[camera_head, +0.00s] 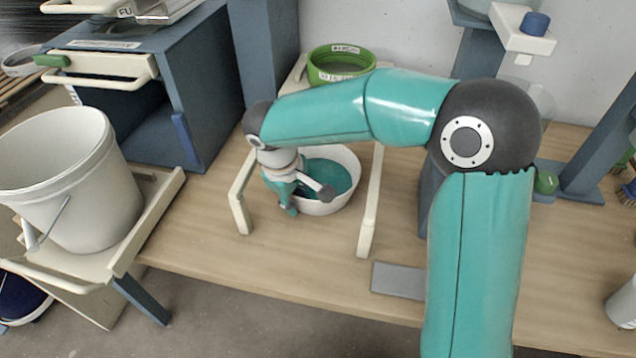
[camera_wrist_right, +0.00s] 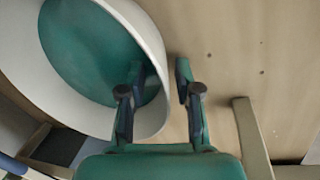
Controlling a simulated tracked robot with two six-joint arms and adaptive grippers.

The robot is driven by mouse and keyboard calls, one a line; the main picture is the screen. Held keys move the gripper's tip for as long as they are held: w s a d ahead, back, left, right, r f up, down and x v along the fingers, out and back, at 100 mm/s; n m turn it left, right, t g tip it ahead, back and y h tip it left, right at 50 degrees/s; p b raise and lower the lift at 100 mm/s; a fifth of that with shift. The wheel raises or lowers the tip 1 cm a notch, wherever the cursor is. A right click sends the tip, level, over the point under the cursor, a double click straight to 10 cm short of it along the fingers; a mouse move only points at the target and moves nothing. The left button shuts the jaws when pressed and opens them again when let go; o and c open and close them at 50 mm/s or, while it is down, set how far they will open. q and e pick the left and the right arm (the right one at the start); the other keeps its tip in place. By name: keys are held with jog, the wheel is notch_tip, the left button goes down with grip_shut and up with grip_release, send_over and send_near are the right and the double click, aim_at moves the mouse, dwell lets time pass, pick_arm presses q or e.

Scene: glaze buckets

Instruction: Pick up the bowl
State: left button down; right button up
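The bowl (camera_head: 322,209) is white with teal glaze inside. It stands upright on the wooden bench between two cream rails. My right gripper (camera_head: 306,198) points down at its near left rim, and my arm hides part of the bowl. In the right wrist view, the bowl (camera_wrist_right: 153,118) fills the upper left. My right gripper (camera_wrist_right: 159,76) is open there, with one finger over the inside of the bowl and the other outside the rim. A gap shows between the outer finger and the wall. My left gripper is not in view.
Cream rails (camera_head: 369,205) flank the bowl closely on both sides. A green round container (camera_head: 340,66) stands behind it. A large white bucket (camera_head: 62,185) stands on a cream shelf at left. A grey plate (camera_head: 398,280) lies at the front edge of the bench (camera_head: 290,262).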

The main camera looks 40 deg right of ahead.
grip_shut()
dwell(0.3)
jog(key=shift+w+r, duration=0.1)
jog(key=shift+r, duration=0.2)
dwell(0.3)
jog(key=d+p+v, duration=0.2)
jog(key=v, duration=0.7)
jog(key=w+d+r+p+v, duration=0.1)
jog(key=d+p+v, duration=0.1)
jog(key=v, duration=0.7)
jog(key=shift+r, duration=0.35)
